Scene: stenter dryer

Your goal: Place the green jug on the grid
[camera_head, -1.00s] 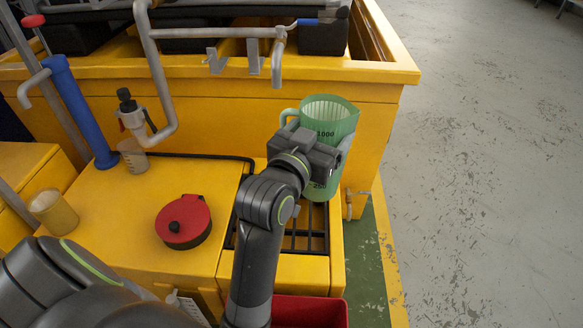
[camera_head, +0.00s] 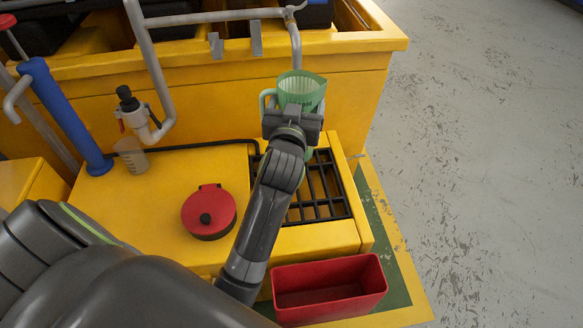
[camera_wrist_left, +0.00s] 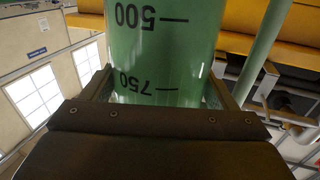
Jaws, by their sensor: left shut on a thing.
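The green jug (camera_head: 302,86) is a translucent ribbed cup with a handle on its left. It looks upright in the head view. My left gripper (camera_head: 298,118) is shut on its side, and the wrist view shows the jug (camera_wrist_left: 165,45) between the two fingers (camera_wrist_left: 160,92), with 500 and 750 marks. The black grid (camera_head: 322,208) is set in the yellow top. The jug appears at the grid's back end; its base is hidden behind the gripper, so I cannot tell whether it touches the grid. My right gripper is not in view.
A red round lidded pot (camera_head: 209,212) stands left of the grid. A small beaker (camera_head: 131,156) and a blue cylinder (camera_head: 66,115) stand farther left. A grey pipe (camera_head: 296,45) hangs just behind the jug. A red bin (camera_head: 328,290) is in front. The grid's front part is clear.

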